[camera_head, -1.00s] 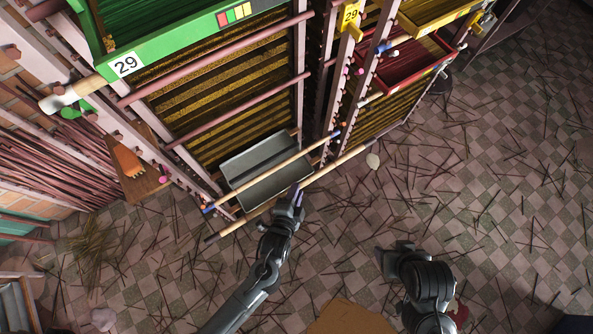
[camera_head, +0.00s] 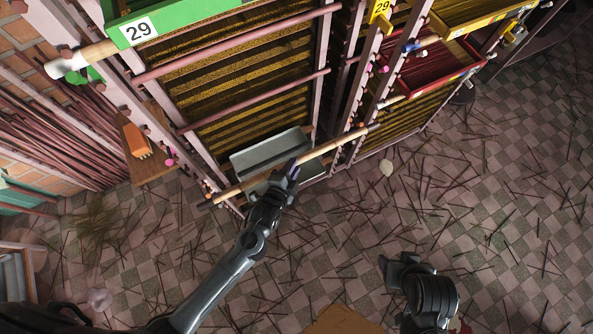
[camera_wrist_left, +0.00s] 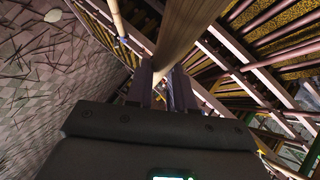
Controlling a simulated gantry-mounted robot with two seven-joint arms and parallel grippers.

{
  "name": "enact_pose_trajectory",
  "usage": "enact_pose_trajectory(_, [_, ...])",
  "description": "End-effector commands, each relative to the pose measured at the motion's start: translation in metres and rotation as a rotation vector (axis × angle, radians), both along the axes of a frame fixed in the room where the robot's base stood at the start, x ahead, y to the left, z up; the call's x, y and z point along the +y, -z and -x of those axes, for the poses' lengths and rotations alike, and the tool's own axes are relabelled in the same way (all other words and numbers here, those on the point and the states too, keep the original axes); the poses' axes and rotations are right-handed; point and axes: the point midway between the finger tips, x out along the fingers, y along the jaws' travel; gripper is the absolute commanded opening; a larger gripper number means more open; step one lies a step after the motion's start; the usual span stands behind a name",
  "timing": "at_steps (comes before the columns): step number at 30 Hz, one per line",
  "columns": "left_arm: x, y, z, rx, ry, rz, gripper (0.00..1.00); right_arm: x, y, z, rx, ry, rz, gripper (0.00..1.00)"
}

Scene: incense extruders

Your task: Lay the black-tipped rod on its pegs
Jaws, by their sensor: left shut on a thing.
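The black-tipped rod (camera_head: 335,145) is a long pale wooden rod with dark ends, slanting across the front of the rack in the head view. My left gripper (camera_head: 291,168) is shut on it near its middle. The left wrist view shows the rod (camera_wrist_left: 188,32) large, running up from between the fingers (camera_wrist_left: 160,88). The rod lies in line with the rack's peg posts (camera_head: 219,193); I cannot tell whether it touches any pegs. My right gripper (camera_head: 383,262) hangs empty over the floor at lower right, its jaw opening unclear.
A grey metal tray (camera_head: 270,152) sits behind the rod. Green (camera_head: 190,22) and red (camera_head: 430,72) drawers and pink crossbars (camera_head: 240,106) are above. A second thin rod (camera_wrist_left: 117,20) shows in the wrist view. The stick-littered floor (camera_head: 500,200) is open at right.

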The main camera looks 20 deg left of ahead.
Motion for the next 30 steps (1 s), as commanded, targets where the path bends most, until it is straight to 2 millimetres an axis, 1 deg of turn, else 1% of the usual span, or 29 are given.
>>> enact_pose_trajectory(1, [0.004, 0.001, -0.004, -0.002, -0.002, -0.001, 0.00, 0.000, 0.005, 0.000, 0.000, -0.002, 0.002, 0.63])
enact_pose_trajectory(20, [0.047, 0.001, -0.050, -0.002, -0.002, -0.001, 0.00, 0.001, 0.036, 0.000, 0.000, 0.001, -0.002, 0.63])
enact_pose_trajectory(24, [0.046, 0.015, -0.049, 0.001, 0.000, -0.001, 0.00, 0.001, 0.040, 0.000, 0.001, 0.004, -0.005, 0.63])
enact_pose_trajectory(30, [0.046, 0.029, -0.050, 0.001, -0.001, 0.001, 0.00, 0.002, 0.045, 0.000, 0.000, 0.005, -0.008, 0.63])
